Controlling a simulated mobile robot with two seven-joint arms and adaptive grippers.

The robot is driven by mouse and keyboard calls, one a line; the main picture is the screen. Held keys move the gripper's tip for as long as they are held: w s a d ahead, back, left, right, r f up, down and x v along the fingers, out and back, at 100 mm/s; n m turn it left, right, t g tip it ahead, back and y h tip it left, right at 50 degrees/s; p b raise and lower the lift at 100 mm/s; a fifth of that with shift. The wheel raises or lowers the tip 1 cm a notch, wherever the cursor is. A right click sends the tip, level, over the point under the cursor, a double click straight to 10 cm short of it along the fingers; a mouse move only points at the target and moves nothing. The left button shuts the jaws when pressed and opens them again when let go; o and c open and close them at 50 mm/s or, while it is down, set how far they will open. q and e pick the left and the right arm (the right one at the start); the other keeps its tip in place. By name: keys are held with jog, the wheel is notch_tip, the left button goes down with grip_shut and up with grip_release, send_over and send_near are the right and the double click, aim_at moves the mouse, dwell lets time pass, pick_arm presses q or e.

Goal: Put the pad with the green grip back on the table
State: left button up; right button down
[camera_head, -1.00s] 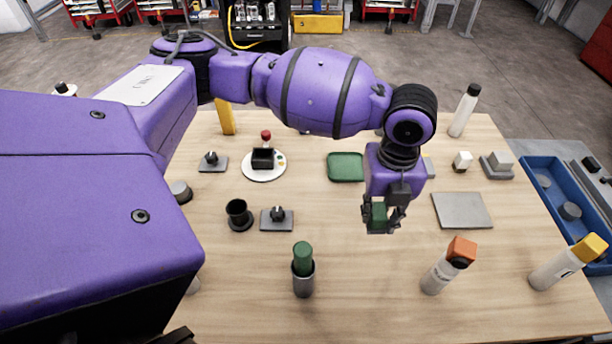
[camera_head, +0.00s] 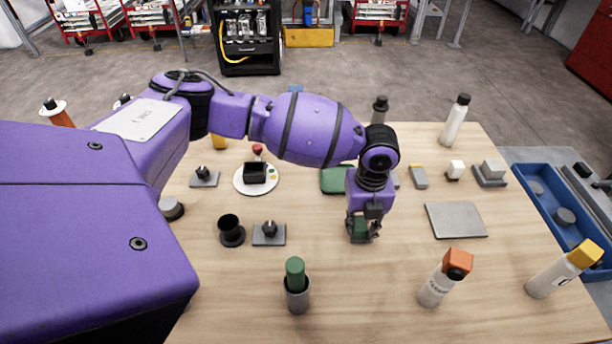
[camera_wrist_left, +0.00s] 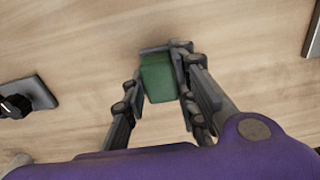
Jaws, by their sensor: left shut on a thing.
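My left gripper (camera_head: 362,232) is shut on the green grip of the pad (camera_head: 360,228), over the middle of the wooden table (camera_head: 340,280). In the left wrist view the green grip (camera_wrist_left: 158,78) sits between the two fingers. A narrow grey edge shows at its far side; I cannot tell whether it is the pad or a fingertip. The pad's underside is hidden, and I cannot tell whether it touches the table. My right gripper is not in view.
A grey plate (camera_head: 456,220) lies to the right. A green-capped cylinder (camera_head: 296,287) and an orange-capped bottle (camera_head: 444,278) stand in front. A grey pad with a black knob (camera_head: 269,234) lies left, and a green tray (camera_head: 336,181) behind. Bare wood surrounds the gripper.

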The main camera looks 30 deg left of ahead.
aim_at(361, 223)
pick_arm(q)
jog(key=shift+f, duration=0.2)
jog(key=o, duration=1.1)
jog(key=shift+o, duration=0.2)
jog(key=shift+r, duration=0.15)
notch_tip(361, 223, up, 12)
jog(key=shift+r, duration=0.15)
